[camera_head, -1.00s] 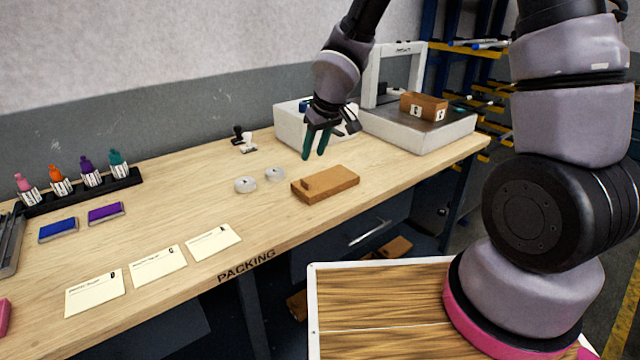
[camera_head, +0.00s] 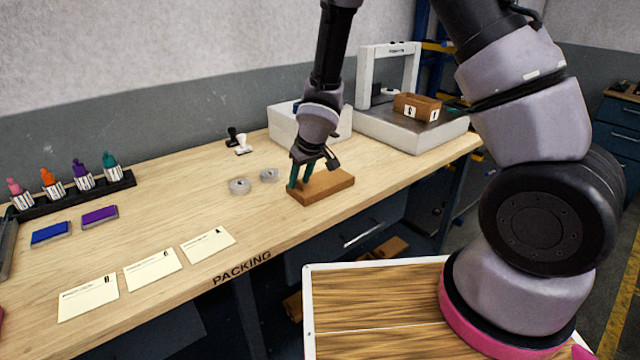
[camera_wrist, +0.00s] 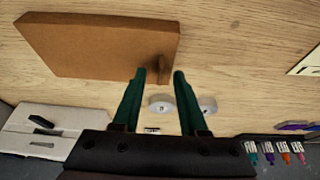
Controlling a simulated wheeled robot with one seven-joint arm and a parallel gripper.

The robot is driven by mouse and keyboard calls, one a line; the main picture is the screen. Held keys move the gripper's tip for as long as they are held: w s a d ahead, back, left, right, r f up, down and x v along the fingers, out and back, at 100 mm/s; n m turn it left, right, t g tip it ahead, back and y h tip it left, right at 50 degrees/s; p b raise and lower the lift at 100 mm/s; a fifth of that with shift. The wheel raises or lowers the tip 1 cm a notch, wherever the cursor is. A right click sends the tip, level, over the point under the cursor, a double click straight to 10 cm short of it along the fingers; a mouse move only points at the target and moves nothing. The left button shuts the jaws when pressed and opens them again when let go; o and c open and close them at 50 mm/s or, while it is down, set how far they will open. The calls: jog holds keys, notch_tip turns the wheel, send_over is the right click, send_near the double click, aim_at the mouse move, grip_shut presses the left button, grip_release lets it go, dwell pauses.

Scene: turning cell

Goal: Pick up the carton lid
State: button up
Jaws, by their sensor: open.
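The carton lid (camera_head: 328,187) is a flat brown slab with a small raised tab, lying on the wooden packing table. In the wrist view the lid (camera_wrist: 90,45) fills the upper left, and its tab (camera_wrist: 163,68) stands near its edge. My gripper (camera_head: 299,185) is at the lid's left end, pointing down. In the wrist view its green fingers (camera_wrist: 160,73) are open, with the tab showing between and just beyond their tips. I cannot tell whether either finger touches the tab.
Two grey discs (camera_head: 240,186) (camera_head: 269,175) lie left of the lid. A white box (camera_head: 285,125) and a grey machine (camera_head: 425,130) bearing a brown open carton (camera_head: 408,107) stand behind. Cards (camera_head: 152,270), ink pads (camera_head: 99,216) and bottles (camera_head: 83,176) are on the left.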

jog(key=shift+w+f, duration=0.1)
jog(key=shift+f, duration=0.1)
grip_shut()
jog(key=shift+r, duration=0.1)
